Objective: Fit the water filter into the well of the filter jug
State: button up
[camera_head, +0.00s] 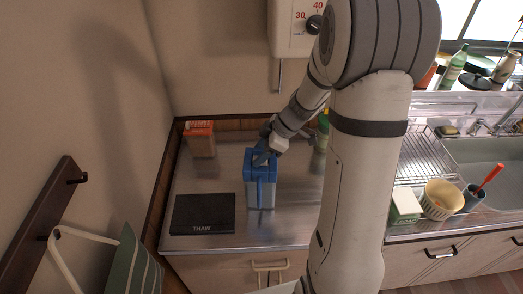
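The filter jug (262,196) stands upright on the steel counter. It has a blue top and blue handle, and a pale, see-through body. My gripper (264,154) is at the back of the jug's top, reaching down from behind and to the right. It is small and dark here, and I cannot tell whether its fingers are open or shut. I cannot make out the water filter; it may be hidden by the gripper or inside the jug's top. The well is not clearly visible either.
A black board marked THAW (203,214) lies left of the jug. A container with an orange-red lid (200,138) stands at the back left. A green bottle (322,133) is partly behind my arm. A dish rack (428,155) and sink (490,165) lie to the right.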

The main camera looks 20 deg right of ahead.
jog(key=shift+o, duration=1.1)
jog(key=shift+r, duration=0.1)
